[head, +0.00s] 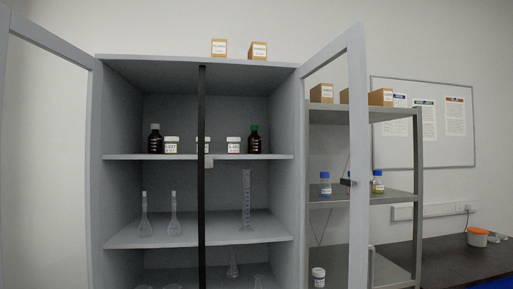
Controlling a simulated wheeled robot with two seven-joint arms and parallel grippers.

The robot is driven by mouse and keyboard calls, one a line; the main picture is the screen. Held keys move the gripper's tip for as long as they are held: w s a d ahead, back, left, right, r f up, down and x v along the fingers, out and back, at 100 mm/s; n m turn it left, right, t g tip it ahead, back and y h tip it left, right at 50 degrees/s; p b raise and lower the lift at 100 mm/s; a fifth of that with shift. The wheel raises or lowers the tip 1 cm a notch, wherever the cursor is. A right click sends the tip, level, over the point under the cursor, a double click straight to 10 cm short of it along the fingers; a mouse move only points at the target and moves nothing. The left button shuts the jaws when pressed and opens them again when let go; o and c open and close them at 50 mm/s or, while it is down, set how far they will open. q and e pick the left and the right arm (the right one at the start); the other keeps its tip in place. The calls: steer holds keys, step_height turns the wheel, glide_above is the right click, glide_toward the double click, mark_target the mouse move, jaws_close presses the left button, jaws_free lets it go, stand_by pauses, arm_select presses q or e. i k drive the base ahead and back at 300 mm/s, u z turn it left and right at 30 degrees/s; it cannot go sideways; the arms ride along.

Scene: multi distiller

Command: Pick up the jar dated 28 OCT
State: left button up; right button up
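Three small white jars with labels stand on the top shelf of the grey cabinet: a left jar (171,146), a middle jar (207,147) and a right jar (233,146). The middle jar is partly hidden behind a dark vertical bar (202,190). The label print is too small to read, so I cannot tell which jar is dated 28 OCT. Another small white-capped jar (318,279) stands low on the open rack at the right. Neither of my grippers is in view.
Both cabinet doors stand open, the left door (50,40) and the right door (357,120). Dark bottles (155,140) (254,141) flank the jars. Flasks (174,222) and a measuring cylinder (246,205) stand on the shelf below. A dark bench (450,262) is at the right.

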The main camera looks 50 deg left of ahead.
mark_target(172, 144)
steer(key=z, duration=0.3)
steer(key=i, duration=1.4)
steer(key=u, duration=1.9)
